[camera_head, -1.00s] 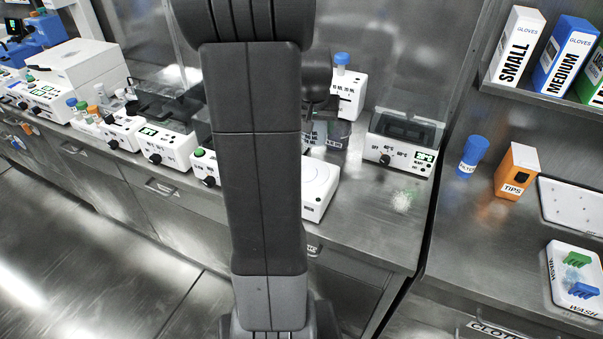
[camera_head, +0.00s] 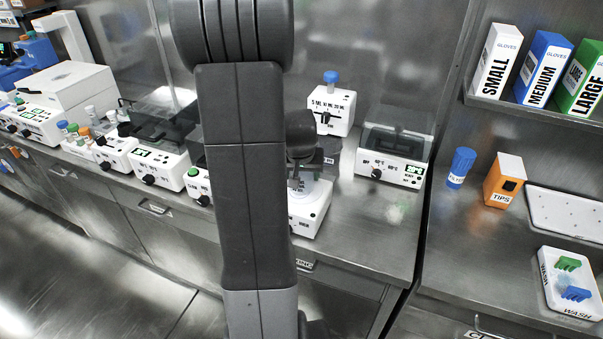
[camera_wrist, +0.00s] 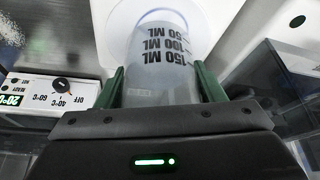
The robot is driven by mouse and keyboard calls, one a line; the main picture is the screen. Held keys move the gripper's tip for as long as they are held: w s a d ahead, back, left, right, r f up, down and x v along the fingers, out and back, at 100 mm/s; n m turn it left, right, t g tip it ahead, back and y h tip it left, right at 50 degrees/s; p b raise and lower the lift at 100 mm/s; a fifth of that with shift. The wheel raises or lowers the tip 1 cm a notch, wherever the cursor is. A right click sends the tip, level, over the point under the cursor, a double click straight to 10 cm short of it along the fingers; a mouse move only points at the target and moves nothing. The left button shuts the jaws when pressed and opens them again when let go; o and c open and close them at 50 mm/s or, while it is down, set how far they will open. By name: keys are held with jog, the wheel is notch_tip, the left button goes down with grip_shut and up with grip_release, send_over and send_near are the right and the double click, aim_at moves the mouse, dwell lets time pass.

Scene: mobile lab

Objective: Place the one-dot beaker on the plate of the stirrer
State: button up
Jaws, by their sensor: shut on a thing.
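A clear beaker (camera_wrist: 160,75) with black volume marks stands between the two green fingers of my gripper (camera_wrist: 162,88) in the wrist view. My gripper is shut on it. No dot shows on its visible side. The white stirrer (camera_head: 308,215) is at the bench front, just right of my arm in the head view, partly hidden by it. In the wrist view, the white stirrer top (camera_wrist: 228,18) and its round plate lie behind the beaker's far end. I cannot tell whether the beaker touches the plate. In the head view, my gripper is mostly hidden above the stirrer.
A white heater with a dark lid (camera_head: 392,170) stands right of the stirrer. A white device with a blue-capped tube (camera_head: 331,108) is behind. Several instruments line the bench at left. Bare bench (camera_head: 375,240) lies right of the stirrer.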

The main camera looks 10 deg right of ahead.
jog(key=shift+f, duration=0.2)
jog(key=o, duration=1)
jog(key=shift+o, duration=0.2)
jog(key=shift+r, duration=0.1)
jog(key=shift+r, duration=0.35)
jog(key=v, duration=1.1)
jog(key=shift+s+r, duration=0.25)
jog(key=shift+s, duration=0.05)
jog(key=shift+a, duration=0.1)
